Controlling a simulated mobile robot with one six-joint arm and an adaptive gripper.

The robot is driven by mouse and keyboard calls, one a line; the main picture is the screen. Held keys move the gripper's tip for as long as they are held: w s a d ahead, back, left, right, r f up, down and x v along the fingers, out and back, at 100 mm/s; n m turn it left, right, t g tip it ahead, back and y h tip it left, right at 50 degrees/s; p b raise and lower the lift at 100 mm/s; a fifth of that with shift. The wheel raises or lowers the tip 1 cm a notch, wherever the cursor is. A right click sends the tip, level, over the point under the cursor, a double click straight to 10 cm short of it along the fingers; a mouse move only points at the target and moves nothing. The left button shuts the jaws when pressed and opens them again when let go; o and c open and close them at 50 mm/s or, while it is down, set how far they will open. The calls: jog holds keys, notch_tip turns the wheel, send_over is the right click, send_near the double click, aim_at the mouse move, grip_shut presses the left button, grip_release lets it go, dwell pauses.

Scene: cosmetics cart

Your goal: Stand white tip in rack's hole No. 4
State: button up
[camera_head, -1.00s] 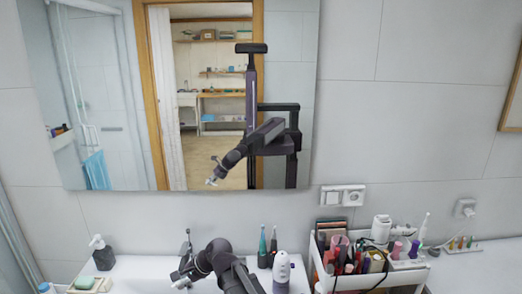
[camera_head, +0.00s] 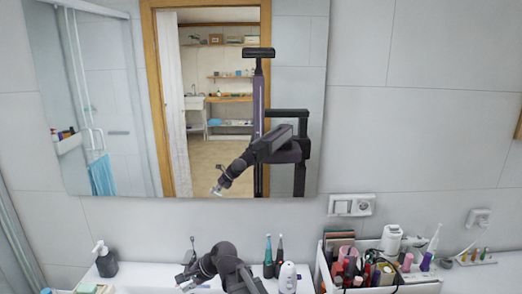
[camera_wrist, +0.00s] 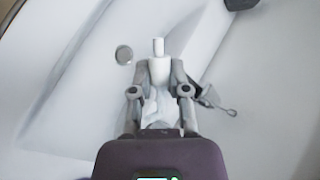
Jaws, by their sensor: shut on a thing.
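My gripper (camera_wrist: 159,78) is shut on the white tip (camera_wrist: 158,48), which stands out beyond the fingertips in the wrist view. In the head view my gripper (camera_head: 184,281) is over the sink area at the bottom, and the tip in it is too small to make out well. The rack (camera_head: 474,259) is a low light strip at the far right, by the wall, with several small coloured tips standing in it. It is well to the right of my gripper. Its hole numbers are too small to read.
A white cart organiser (camera_head: 372,288) full of cosmetics stands between my arm and the rack. Toothbrushes (camera_head: 268,252) and a white-topped bottle (camera_head: 288,277) stand right of my arm. A soap dispenser (camera_head: 105,262) is at left. The wrist view shows the pale basin with a round drain (camera_wrist: 124,54).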

notch_tip(320, 180, down, 6)
jog(key=b, duration=0.6)
jog(key=shift+f, duration=0.25)
jog(key=shift+d, duration=0.1)
